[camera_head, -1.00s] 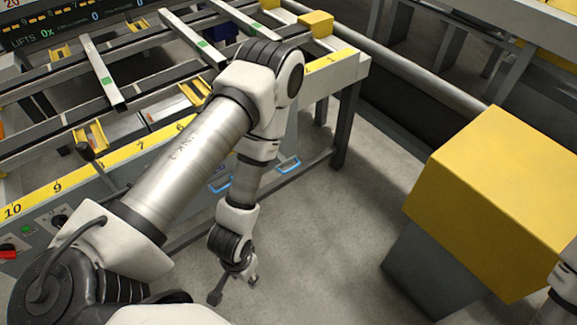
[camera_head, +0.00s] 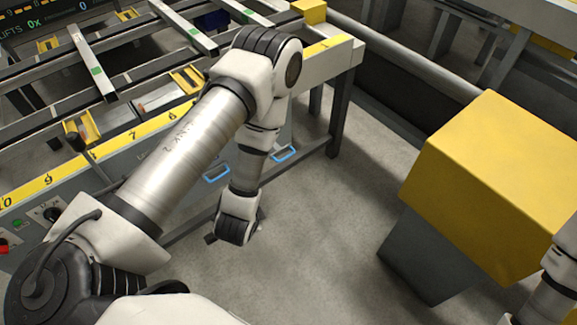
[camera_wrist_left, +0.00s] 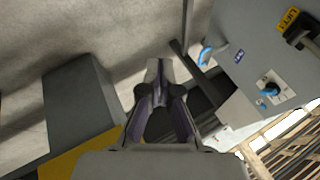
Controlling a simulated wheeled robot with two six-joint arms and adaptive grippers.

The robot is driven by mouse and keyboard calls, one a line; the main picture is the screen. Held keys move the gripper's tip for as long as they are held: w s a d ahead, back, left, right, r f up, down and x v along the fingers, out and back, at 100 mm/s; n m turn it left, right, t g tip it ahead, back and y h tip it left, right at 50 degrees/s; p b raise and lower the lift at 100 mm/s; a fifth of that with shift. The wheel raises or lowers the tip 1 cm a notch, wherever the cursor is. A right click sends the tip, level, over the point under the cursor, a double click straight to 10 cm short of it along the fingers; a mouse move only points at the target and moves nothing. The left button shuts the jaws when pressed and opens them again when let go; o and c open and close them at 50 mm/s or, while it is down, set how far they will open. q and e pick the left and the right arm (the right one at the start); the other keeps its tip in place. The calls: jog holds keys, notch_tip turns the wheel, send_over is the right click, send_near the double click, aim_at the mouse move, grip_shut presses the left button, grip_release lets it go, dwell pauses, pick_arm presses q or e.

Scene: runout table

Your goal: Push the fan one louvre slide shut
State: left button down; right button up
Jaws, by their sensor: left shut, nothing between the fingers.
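Two blue handles show low on the front of the runout table, a left one (camera_head: 217,173) and a right one (camera_head: 284,153). I cannot tell which one belongs to the fan one louvre slide. In the left wrist view a blue handle (camera_wrist_left: 207,52) stands on the grey panel, right of and beyond my left gripper (camera_wrist_left: 159,68). That gripper is shut, empty and apart from the handle. In the head view my left wrist hides most of the gripper. My right gripper is out of view; only part of my right arm shows at the lower right edge.
The runout table's numbered yellow edge (camera_head: 122,143) runs above the handles. A blue knob (camera_wrist_left: 270,90) and a lift label (camera_wrist_left: 292,25) are on the panel. A yellow-topped block (camera_head: 500,180) stands at the right. Grey floor (camera_head: 330,230) between is clear.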

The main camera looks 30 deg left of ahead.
pick_arm(q)
jog(key=w+a+f+m+t+y+b, duration=0.25)
jog(key=w+f+m+t+b, duration=0.2)
jog(key=w+b, duration=0.5)
jog(key=w+d+f+m+t+y+b, duration=0.15)
jog(key=w+f+t+b, duration=0.45)
jog(key=b, duration=0.9)
jog(key=w+d+f+m+t+y+b, duration=0.1)
jog(key=w+d+f+b, duration=0.45)
jog(key=b, duration=0.85)
jog(key=w+a+b, duration=0.6)
jog(key=w+a, duration=0.2)
jog(key=a, duration=0.1)
jog(key=shift+w+a+r, duration=0.35)
jog(key=shift+a, duration=0.05)
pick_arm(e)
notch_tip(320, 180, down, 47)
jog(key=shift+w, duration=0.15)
pick_arm(q)
jog(key=shift+a, duration=0.1)
